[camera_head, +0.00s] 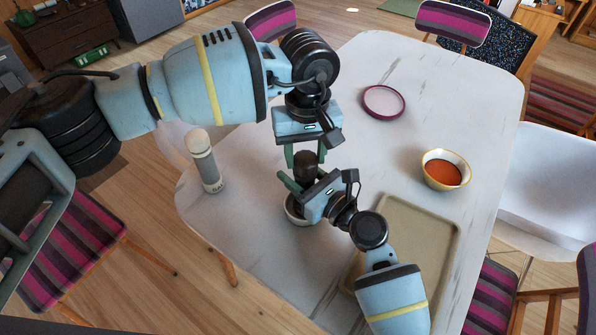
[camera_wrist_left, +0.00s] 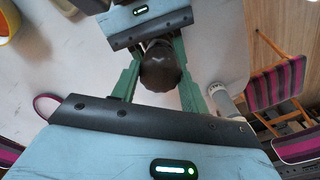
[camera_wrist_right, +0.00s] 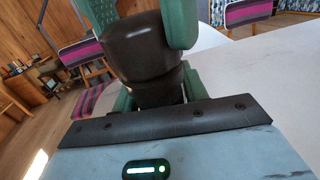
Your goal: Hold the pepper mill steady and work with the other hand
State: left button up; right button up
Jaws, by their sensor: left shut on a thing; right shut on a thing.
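The dark brown pepper mill (camera_head: 306,166) stands upright over a small white bowl (camera_head: 296,209) on the table, which my right gripper partly hides. My left gripper (camera_head: 303,152) comes from above and is shut on the mill's rounded top; the top also shows between its green fingers in the left wrist view (camera_wrist_left: 160,68). My right gripper (camera_head: 302,186) comes from the front right and is shut on the mill's lower body, seen close up in the right wrist view (camera_wrist_right: 156,88). The mill's bottom end is hidden in the head view.
A grey-white bottle (camera_head: 206,162) stands left of the mill. A beige tray (camera_head: 440,225) lies to the right, partly under my right arm. A bowl of orange-red contents (camera_head: 445,171) and a maroon-rimmed plate (camera_head: 383,102) stand farther off. Striped chairs surround the white table (camera_head: 345,150).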

pick_arm(q)
jog(key=shift+m, duration=1.4)
jog(key=shift+m, duration=1.5)
jog(key=shift+m, duration=1.4)
